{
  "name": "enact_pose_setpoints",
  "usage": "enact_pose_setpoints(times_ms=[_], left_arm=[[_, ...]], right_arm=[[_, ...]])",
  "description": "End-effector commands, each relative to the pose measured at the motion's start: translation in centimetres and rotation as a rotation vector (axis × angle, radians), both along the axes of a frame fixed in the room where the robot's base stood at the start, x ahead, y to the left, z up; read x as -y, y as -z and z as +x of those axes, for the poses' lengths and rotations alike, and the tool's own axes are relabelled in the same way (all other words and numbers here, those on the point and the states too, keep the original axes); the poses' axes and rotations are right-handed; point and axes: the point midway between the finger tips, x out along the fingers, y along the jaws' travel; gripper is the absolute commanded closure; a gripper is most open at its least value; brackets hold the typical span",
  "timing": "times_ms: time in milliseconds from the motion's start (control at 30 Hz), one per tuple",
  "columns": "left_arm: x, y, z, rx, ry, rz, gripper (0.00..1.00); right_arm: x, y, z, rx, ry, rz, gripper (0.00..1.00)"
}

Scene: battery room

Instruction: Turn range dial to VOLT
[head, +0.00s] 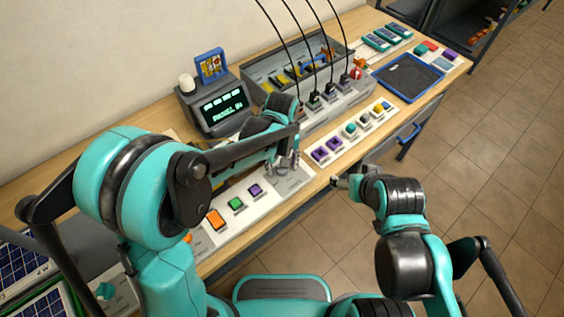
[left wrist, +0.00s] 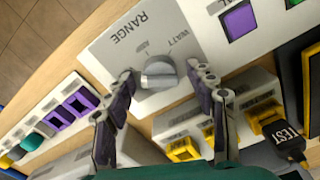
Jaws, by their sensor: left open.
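The range dial (left wrist: 157,73) is a round silver-grey knob on a white panel (left wrist: 108,57) printed RANGE, which appears upside down in the left wrist view. A WATT label shows beside the knob; I cannot read a VOLT label or tell the dial's setting. My left gripper (left wrist: 162,72) is open, with one finger on each side of the knob; I cannot tell whether either touches it. In the head view my left gripper (head: 285,165) hangs over the panel and hides most of the dial. My right gripper (head: 341,182) is beside the bench's front edge, its jaws unclear.
A lit display box (head: 222,105) stands behind the panel. Purple, green and orange buttons (head: 217,220) lie to the left in the head view. Purple switches (head: 326,149) are to the right. Cables with a TEST plug (left wrist: 285,135) sit close by. The floor in front is clear.

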Motion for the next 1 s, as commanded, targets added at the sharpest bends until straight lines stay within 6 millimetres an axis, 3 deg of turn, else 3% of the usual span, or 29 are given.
enact_pose_setpoints(times_ms=[167,600,800,1000], left_arm=[[0.0,-1.7,0.0,0.000,0.000,0.000,0.44],[0.0,-10.4,0.0,0.000,0.000,0.000,0.44],[0.0,-11.9,0.0,0.000,0.000,0.000,0.44],[0.0,-12.0,0.0,0.000,0.000,0.000,0.44]], right_arm=[[0.0,0.0,0.0,0.000,0.000,0.000,0.25],[0.0,0.0,0.0,0.000,0.000,0.000,0.25],[0.0,0.0,0.0,0.000,0.000,0.000,0.25],[0.0,0.0,0.0,0.000,0.000,0.000,0.25]])
